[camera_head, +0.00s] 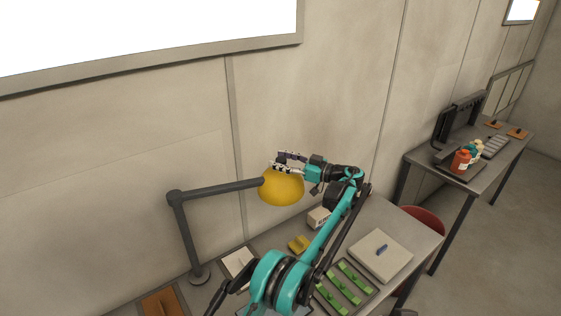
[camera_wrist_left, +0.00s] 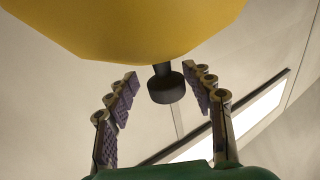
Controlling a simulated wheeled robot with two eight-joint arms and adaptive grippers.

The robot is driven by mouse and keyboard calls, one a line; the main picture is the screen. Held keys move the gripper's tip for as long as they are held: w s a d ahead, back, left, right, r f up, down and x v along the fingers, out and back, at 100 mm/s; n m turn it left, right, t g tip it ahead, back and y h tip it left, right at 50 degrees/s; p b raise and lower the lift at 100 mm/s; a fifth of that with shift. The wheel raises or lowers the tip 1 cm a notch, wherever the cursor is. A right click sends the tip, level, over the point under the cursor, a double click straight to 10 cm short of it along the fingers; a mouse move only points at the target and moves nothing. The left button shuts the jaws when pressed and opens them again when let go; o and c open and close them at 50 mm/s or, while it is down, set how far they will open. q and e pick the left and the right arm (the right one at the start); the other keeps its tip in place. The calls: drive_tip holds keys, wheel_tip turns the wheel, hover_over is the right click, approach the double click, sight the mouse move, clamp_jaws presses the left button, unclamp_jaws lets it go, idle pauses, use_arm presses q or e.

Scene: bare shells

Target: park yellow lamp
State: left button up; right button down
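The yellow lamp has a rounded yellow shade (camera_head: 281,190) on a grey jointed arm (camera_head: 222,189). Its upright post stands on a round base (camera_head: 199,276) at the left of the near table. My left gripper (camera_head: 277,164) is at the top of the shade. In the left wrist view, the shade (camera_wrist_left: 130,25) fills the top, and a short black knob (camera_wrist_left: 165,86) sticks out from it. The two fingers of my left gripper (camera_wrist_left: 161,75) are spread on either side of the knob, with gaps showing. My right gripper is not in view.
The near table (camera_head: 408,231) holds a green-slotted tray (camera_head: 346,288), a pale board with a blue piece (camera_head: 381,256), a yellow block (camera_head: 299,244) and an orange board (camera_head: 164,303). A red stool (camera_head: 424,217) and a second table (camera_head: 467,181) with bottles stand to the right.

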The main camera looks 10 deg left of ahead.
use_arm(q)
drive_tip(key=shift+s+d, duration=0.1)
drive_tip(key=shift+s+d, duration=0.1)
drive_tip(key=shift+d, duration=0.15)
drive_tip(key=v, duration=1.1)
drive_tip(key=shift+d, duration=0.15)
